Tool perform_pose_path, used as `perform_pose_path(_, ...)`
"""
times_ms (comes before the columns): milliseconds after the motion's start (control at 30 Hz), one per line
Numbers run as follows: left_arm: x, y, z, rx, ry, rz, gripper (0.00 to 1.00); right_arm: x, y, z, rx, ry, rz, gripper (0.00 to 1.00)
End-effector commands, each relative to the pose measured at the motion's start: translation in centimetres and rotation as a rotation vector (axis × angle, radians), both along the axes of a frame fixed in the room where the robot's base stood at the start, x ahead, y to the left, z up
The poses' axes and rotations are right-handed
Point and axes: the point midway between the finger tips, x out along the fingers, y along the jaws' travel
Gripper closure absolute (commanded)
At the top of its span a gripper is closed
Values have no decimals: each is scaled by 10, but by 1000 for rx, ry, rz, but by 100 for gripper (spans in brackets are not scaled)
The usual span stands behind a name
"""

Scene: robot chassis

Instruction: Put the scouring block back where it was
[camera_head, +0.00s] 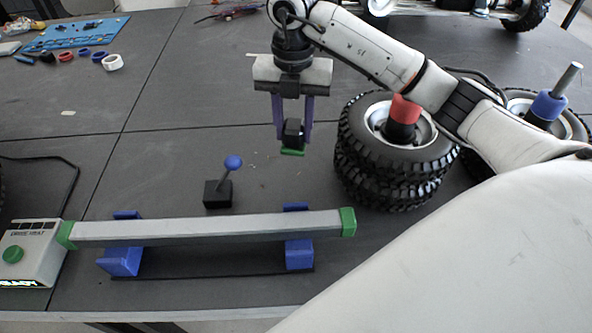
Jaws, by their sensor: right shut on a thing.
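My right gripper (292,112) comes in from the right and points down above the middle of the table. It is shut on a small black block with a green underside, the scouring block (293,135), held between its two purple fingers. The block looks to be above the table surface. Below and to the left stands a small black base with a tilted rod and blue ball (233,162). In front, a long grey bar with green end caps (205,228) rests on two blue supports. My left gripper is not in view.
Stacked black tyres (385,175) stand right of the gripper, with a red and black piece in the hub. More tyres with a blue-handled piece (548,106) are behind my arm. A white control box (32,252) is at the left front. The left middle of the table is clear.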

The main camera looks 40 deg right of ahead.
Motion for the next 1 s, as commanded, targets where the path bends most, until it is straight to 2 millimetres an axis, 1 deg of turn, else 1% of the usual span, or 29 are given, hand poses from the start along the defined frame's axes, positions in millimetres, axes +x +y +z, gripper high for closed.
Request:
perform_pose_path(33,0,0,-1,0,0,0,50,1,-2,-2,1,0,-64,84)
perform_pose_path(100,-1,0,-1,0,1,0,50,1,-4,-3,1,-1,-131,84)
perform_pose_path(167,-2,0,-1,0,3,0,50,1,-5,-7,0,0,-165,84)
perform_pose_path(200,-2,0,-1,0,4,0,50,1,-5,-12,0,3,-177,84)
perform_pose_path(400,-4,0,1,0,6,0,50,1,-5,-48,0,3,-186,84)
perform_pose_path(500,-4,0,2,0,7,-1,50,1,-5,-61,0,1,-183,84)
perform_pose_path(667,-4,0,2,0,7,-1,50,1,-5,-73,-1,1,-182,84)
perform_pose_path(800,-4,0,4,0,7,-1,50,0,-5,-92,0,3,-183,84)
perform_pose_path(900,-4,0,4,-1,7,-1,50,1,-5,-103,0,1,-181,84)
perform_pose_path(1000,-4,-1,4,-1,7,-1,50,1,-5,-104,0,-1,-181,84)
